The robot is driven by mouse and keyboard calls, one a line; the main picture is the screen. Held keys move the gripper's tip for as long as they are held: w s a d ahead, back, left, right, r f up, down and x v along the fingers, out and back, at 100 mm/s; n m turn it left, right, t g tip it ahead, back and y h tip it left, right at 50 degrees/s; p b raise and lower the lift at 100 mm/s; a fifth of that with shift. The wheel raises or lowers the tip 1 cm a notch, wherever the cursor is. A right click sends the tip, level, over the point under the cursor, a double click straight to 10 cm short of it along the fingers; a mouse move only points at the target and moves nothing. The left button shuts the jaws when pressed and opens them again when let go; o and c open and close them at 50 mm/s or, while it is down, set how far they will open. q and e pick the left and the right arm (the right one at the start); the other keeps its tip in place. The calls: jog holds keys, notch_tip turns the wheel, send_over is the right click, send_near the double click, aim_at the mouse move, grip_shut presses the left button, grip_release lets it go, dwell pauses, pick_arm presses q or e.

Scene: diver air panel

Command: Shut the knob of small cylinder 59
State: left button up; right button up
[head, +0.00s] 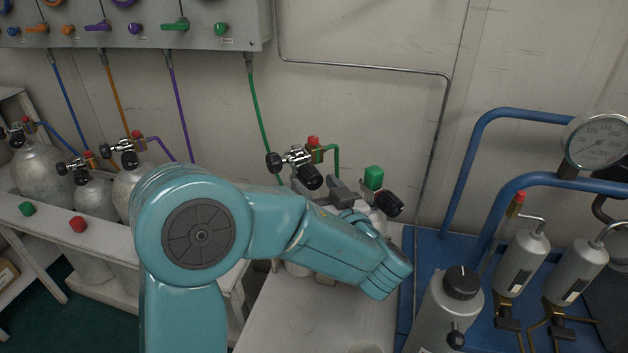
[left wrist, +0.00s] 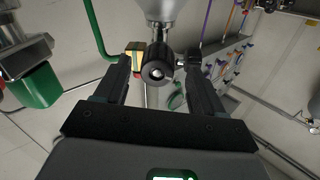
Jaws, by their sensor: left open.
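A small metal valve with black knobs (head: 309,177) stands below the green hose, behind my left arm in the head view. In the left wrist view, a round black knob (left wrist: 157,70) with a pale centre sits between the fingers of my left gripper (left wrist: 159,62). The fingers are open on both sides of it, with a visible gap. In the head view my left gripper (head: 322,188) is partly hidden by its own wrist, near the lower black knob. The grey cylinder body (left wrist: 160,8) shows at the top of the wrist view. I cannot read the number 59. My right gripper is not seen.
A second valve with a green cap (head: 374,177) and black knob (head: 392,204) stands close to the right of the gripper. Several grey cylinders (head: 45,171) stand in a rack at left. A gauge (head: 597,140) and blue pipe frame (head: 478,160) are at right.

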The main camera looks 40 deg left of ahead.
pick_arm(q)
jog(key=shift+x, duration=1.2)
jog(key=shift+w+d, duration=0.1)
jog(key=c, duration=1.1)
jog(key=shift+o, duration=0.2)
